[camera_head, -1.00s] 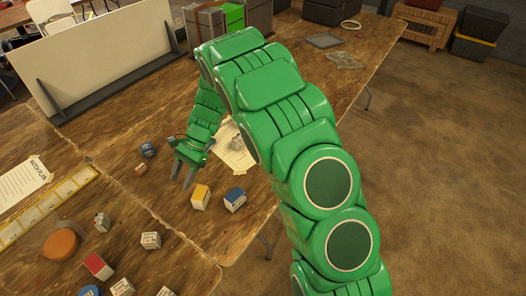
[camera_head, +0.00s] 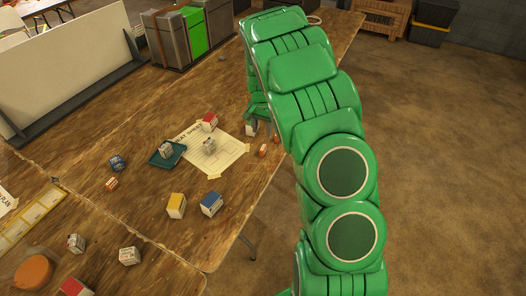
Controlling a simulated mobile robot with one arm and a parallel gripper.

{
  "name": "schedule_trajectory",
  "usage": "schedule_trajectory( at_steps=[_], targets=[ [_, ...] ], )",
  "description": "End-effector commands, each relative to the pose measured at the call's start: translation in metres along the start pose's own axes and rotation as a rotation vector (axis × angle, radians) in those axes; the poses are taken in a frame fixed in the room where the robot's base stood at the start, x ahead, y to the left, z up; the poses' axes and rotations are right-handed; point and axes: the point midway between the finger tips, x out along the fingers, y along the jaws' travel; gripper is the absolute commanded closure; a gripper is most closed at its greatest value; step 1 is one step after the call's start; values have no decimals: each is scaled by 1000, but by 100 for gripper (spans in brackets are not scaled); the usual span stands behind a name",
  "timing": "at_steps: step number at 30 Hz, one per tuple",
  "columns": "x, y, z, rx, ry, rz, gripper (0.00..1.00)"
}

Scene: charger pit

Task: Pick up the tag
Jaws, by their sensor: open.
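No thing in the head view can be made out for certain as the tag. Small orange-and-white pieces, one at the table's right edge (camera_head: 263,151) and one closer to my arm (camera_head: 277,139), are too small to identify. My gripper (camera_head: 258,110) is at the right edge of the table, beyond the printed sheet, and is mostly hidden behind my green arm. It is open. A small pale block (camera_head: 251,129) is just below it in the picture; I cannot tell whether they touch.
A printed sheet (camera_head: 232,150) carries a red-and-white block (camera_head: 209,122) and a grey-white block. A teal tray (camera_head: 157,158) lies left of it. Yellow (camera_head: 176,206) and blue (camera_head: 211,204) blocks stand in front. Bins (camera_head: 194,32) stand at the back. Floor lies to the right.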

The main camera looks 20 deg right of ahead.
Motion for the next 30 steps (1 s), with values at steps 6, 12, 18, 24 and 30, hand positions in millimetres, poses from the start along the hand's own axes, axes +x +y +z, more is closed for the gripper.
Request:
schedule_trajectory(
  at_steps=[6,12,18,24,30],
  targets=[
    [23,0,0,1,0,-1,52],
    [40,0,1,1,-2,0,52],
    [53,0,1,0,1,-1,52],
    [73,4,3,1,-3,-1,52],
    [96,5,2,0,0,-2,52]
  ],
)
